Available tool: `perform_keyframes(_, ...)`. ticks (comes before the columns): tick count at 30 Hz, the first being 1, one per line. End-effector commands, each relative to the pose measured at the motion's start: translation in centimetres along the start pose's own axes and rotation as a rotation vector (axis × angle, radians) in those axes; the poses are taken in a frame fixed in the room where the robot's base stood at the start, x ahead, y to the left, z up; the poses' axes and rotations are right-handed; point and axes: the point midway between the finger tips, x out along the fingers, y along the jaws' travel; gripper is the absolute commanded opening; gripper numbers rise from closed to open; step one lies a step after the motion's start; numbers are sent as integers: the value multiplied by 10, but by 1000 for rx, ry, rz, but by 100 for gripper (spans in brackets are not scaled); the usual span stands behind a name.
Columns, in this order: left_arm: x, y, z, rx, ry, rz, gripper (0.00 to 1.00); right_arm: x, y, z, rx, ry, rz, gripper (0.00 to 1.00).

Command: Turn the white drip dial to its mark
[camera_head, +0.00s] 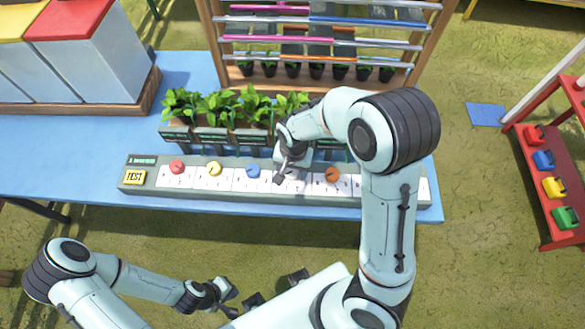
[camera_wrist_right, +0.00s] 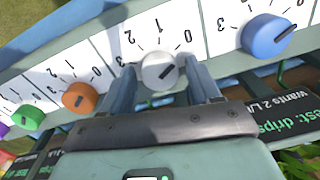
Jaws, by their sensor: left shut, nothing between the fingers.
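The white drip dial (camera_wrist_right: 155,70) sits on the long control panel (camera_head: 230,198), with the numbers 0 to 3 around it. Its dark pointer line slants to the upper right in the right wrist view, roughly toward the 0. My left gripper (camera_head: 222,294) is shut and empty, low in front of the table and away from the panel.
Red (camera_head: 177,167), yellow (camera_head: 214,168) and blue (camera_head: 253,170) dials lie left of my right gripper, an orange dial (camera_head: 333,174) right of it. Potted plants (camera_head: 235,110) stand close behind the panel. A wooden rack (camera_head: 210,40) rises behind them.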

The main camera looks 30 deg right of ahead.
Motion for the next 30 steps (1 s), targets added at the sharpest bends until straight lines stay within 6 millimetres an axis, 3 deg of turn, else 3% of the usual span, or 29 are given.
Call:
perform_keyframes(9, 0, 0, 0, 0, 0, 0, 0, 0, 0, 0, -3, -1, 1, 70)
perform_keyframes(13, -2, 1, -1, 1, 2, 1, 0, -10, -1, 0, -2, 1, -2, 70)
perform_keyframes(24, -18, 10, -10, 5, 15, 5, 0, -90, -2, -1, -2, 3, -6, 70)
perform_keyframes(30, -22, 13, -14, 7, 19, 7, 0, -122, -1, -1, -1, 2, -3, 70)
